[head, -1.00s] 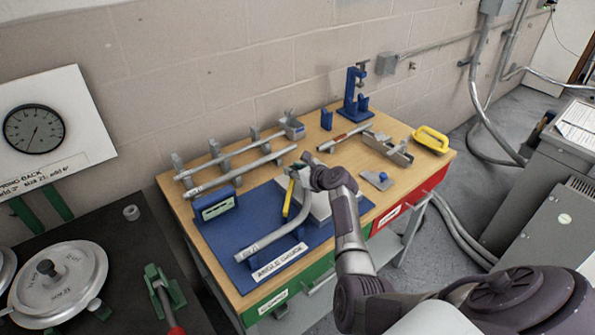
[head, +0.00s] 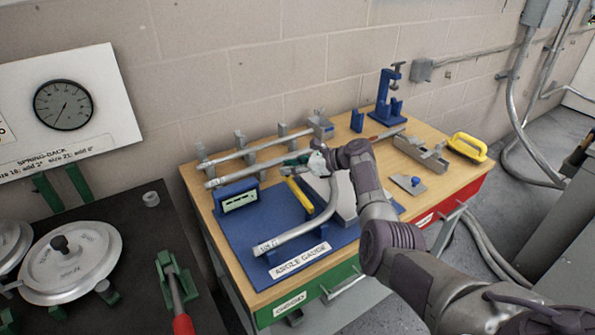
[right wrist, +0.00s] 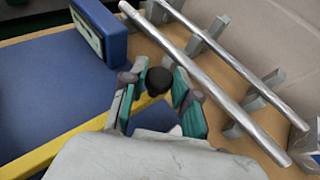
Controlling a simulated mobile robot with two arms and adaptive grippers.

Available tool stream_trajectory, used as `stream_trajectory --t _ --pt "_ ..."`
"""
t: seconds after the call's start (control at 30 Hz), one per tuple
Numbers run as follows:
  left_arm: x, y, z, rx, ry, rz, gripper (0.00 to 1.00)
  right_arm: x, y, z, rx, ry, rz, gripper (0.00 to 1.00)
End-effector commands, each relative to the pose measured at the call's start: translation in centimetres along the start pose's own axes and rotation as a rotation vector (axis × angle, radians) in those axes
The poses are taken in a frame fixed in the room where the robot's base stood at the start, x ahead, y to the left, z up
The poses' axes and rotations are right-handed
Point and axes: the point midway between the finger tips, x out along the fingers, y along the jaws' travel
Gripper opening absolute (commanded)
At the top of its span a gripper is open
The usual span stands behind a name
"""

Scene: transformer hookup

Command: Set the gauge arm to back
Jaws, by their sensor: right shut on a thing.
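The angle gauge (head: 240,240) is a blue board with a digital display (head: 239,201) at its back left. Its yellow gauge arm (head: 300,195) slants across the board, its far end toward the rear left; it also shows in the right wrist view (right wrist: 45,155). A bent grey pipe (head: 300,233) lies on the gauge. My right gripper (head: 294,161) is at the far end of the arm. In the right wrist view its teal-padded fingers (right wrist: 157,85) are closed around a black knob (right wrist: 158,78) at the yellow arm's end. My left gripper is not in view.
Straight pipes (head: 258,153) lie on grey supports just behind the gauge, close to my fingers. A grey vise (head: 420,152), a blue stand (head: 387,100) and a yellow handle (head: 467,147) occupy the right of the bench (head: 455,180). A bender (head: 70,262) stands left.

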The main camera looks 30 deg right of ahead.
Motion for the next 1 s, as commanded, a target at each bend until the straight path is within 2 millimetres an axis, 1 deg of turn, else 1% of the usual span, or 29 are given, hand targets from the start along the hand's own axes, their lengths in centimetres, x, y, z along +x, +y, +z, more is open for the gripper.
stream_trajectory --t 0.03,0.13,0.63,0.67,0.7,0.77,0.8,1.0 --pt "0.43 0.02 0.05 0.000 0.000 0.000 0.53 0.20 0.07 -0.10 -0.005 0.000 0.013 0.00" --pt "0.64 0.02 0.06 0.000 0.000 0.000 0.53 0.36 0.31 -0.01 -0.014 0.001 0.033 0.00" --pt "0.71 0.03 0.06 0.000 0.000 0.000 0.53 0.46 0.46 0.19 -0.020 0.002 0.047 0.00" --pt "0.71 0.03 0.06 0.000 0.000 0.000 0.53 0.46 0.46 0.19 -0.020 0.002 0.047 0.34" --pt "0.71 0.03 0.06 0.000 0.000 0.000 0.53 0.46 0.46 0.18 -0.020 0.002 0.047 0.41" --pt "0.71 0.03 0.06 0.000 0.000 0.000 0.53 0.46 0.46 0.19 -0.020 0.001 0.047 0.51" --pt "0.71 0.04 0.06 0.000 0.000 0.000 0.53 0.46 0.46 0.18 -0.020 0.001 0.047 0.55" --pt "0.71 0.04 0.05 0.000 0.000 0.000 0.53 0.47 0.46 0.18 -0.019 0.001 0.047 0.55"
